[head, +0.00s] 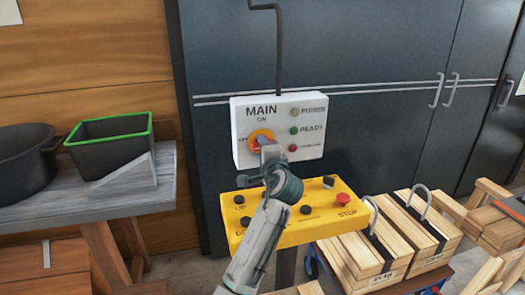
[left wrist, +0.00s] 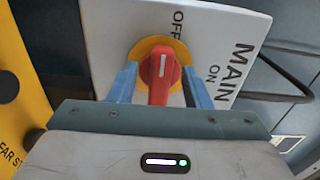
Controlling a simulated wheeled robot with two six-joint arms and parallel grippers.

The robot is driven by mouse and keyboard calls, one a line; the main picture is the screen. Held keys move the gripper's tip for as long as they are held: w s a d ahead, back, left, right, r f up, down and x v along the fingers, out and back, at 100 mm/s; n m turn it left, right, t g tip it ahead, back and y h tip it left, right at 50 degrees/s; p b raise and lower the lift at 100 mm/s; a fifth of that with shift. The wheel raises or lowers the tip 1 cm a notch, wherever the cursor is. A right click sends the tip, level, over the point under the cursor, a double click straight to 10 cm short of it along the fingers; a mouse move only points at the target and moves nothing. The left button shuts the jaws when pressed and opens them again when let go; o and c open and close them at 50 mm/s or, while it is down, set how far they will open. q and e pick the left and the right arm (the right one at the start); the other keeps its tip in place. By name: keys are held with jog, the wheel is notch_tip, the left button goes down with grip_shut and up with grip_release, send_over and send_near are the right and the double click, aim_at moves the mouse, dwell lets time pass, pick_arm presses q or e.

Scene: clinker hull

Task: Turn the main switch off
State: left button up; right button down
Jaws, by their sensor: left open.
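The main switch is a red handle (left wrist: 161,72) on a yellow round plate (left wrist: 150,47), on a white panel (head: 310,110) marked MAIN, ON and OFF. In the left wrist view the handle lies lengthwise up the picture. Its white mark is at the end toward the OFF label, not the ON label at the right. My left gripper (left wrist: 160,85) is open, with one blue finger on each side of the handle. In the head view the left gripper (head: 267,150) covers part of the switch (head: 258,137). My right gripper is not in view.
A yellow control box (head: 300,225) with several black buttons and a red stop button (head: 343,199) stands just below the panel. Wooden crates (head: 365,258) are at the lower right. A bench (head: 90,200) at left holds a green-rimmed bin (head: 108,145) and a black pot (head: 22,160).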

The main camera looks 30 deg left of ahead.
pick_arm(q)
jog(key=b+v, duration=0.3)
jog(key=v, duration=0.7)
jog(key=shift+s+d, duration=0.25)
jog(key=shift+s, duration=0.05)
